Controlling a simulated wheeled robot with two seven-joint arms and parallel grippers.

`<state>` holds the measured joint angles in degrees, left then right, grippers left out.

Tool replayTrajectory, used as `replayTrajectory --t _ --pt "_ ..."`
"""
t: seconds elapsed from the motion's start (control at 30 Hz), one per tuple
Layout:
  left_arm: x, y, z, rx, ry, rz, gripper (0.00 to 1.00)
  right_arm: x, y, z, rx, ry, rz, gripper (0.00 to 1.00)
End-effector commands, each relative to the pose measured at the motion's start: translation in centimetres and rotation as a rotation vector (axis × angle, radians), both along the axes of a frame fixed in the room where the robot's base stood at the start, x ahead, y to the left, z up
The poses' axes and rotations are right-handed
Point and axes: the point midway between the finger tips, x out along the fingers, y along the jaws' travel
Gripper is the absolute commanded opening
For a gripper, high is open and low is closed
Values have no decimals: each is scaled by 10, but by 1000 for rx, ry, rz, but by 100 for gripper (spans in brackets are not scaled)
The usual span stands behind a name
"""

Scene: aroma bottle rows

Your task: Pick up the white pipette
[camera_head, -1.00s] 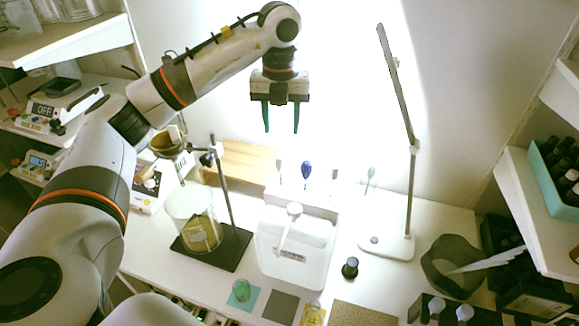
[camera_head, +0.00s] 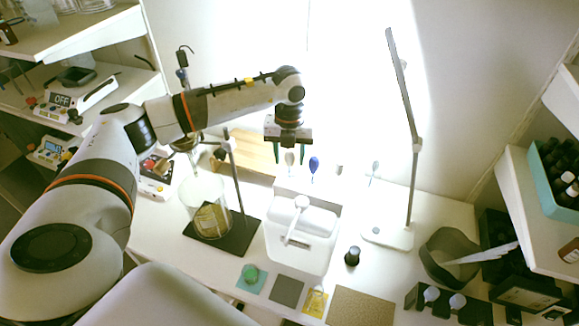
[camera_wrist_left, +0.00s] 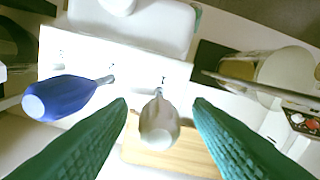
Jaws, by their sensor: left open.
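The white pipette (camera_head: 290,157), with a pale bulb, stands upright at the left end of a row in a white rack (camera_head: 303,186) at the back of the table. In the left wrist view its bulb (camera_wrist_left: 159,124) lies between the two green fingers. My left gripper (camera_head: 289,152) points down at the pipette and is open. A gap shows between each finger and the bulb in the left wrist view. A blue pipette (camera_head: 314,164) stands just right of it and also shows in the left wrist view (camera_wrist_left: 62,97). My right gripper is out of view.
A glass beaker (camera_head: 209,210) and a stand with a dark base (camera_head: 245,232) are to the left. A white tub (camera_head: 301,250) is in front of the rack. A lamp (camera_head: 411,180) rises to the right, beside more pipettes (camera_head: 374,171).

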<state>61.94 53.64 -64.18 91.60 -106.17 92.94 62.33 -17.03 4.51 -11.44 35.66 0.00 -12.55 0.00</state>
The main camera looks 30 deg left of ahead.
Motion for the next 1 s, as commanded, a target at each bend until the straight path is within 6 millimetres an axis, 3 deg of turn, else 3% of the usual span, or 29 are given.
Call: replayTrajectory --t 0.1,0.3,0.67,0.77,1.0 --pt "0 0 0 0 0 0 43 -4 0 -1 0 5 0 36" --pt "0 0 0 0 0 0 15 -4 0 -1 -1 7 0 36" --pt "1 0 3 -1 -2 0 15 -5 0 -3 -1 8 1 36" --pt "1 0 14 -2 -5 1 15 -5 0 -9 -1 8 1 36" --pt "1 0 62 -2 -5 1 15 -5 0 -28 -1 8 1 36"
